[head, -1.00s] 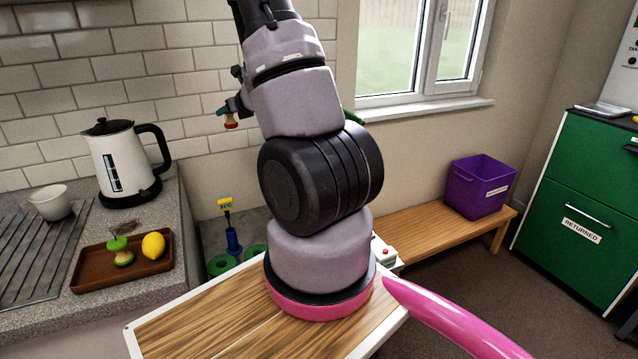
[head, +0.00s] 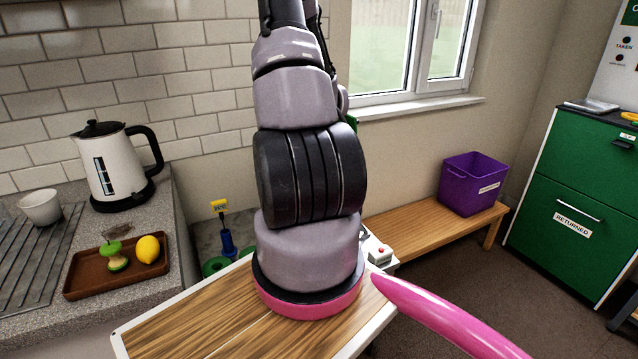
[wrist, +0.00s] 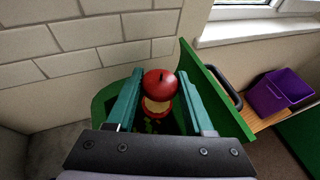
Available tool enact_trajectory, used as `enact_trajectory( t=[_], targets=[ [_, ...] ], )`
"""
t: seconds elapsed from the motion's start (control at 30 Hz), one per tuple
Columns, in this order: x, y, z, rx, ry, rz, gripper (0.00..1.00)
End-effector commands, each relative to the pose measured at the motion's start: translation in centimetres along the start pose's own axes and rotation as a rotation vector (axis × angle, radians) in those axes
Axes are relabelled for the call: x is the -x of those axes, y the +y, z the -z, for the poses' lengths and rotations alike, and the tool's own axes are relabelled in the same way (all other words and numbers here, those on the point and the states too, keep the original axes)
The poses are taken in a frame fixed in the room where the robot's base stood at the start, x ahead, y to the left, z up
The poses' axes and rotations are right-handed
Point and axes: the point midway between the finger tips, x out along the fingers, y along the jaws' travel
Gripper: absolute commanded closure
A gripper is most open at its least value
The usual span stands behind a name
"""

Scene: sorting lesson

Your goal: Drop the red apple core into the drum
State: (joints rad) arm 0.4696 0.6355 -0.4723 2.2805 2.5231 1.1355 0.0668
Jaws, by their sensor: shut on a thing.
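In the wrist view my gripper (wrist: 158,78) has its two teal fingers shut on the red apple core (wrist: 160,84), with a red top and pale middle. The core is held over or in front of a green drum (wrist: 103,98), whose curved wall shows left of the fingers. A flat green panel with a dark handle, seemingly its raised lid (wrist: 215,92), stands to the right. The fingers and core cover much of the opening; I cannot tell their height above it. In the head view my arm hides the gripper, core and drum.
A brown tray (head: 82,287) with a green apple core (head: 115,256) and a lemon (head: 148,249) lies on the left counter near a kettle (head: 112,170). A purple bin (head: 470,188) stands on a bench at right. A tiled wall rises behind.

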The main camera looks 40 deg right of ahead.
Motion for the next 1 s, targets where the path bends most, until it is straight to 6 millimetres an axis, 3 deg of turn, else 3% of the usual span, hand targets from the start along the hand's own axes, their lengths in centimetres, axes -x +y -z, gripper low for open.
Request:
enact_trajectory(
  t=[0.3,0.7,0.73,0.8,0.83,1.0],
  targets=[
    [-1.3,0.0,3.2,0.001,0.001,-0.001,1.0],
    [-1.6,0.1,3.8,0.001,-0.001,-0.001,1.0],
    [-1.6,0.1,3.8,0.001,-0.001,-0.001,0.44],
    [-1.6,0.1,3.8,0.001,-0.001,-0.001,0.17],
    [-1.6,0.1,3.8,0.001,-0.001,-0.001,0.13],
    [-1.6,0.1,3.8,0.001,-0.001,-0.001,0.13]
  ],
)
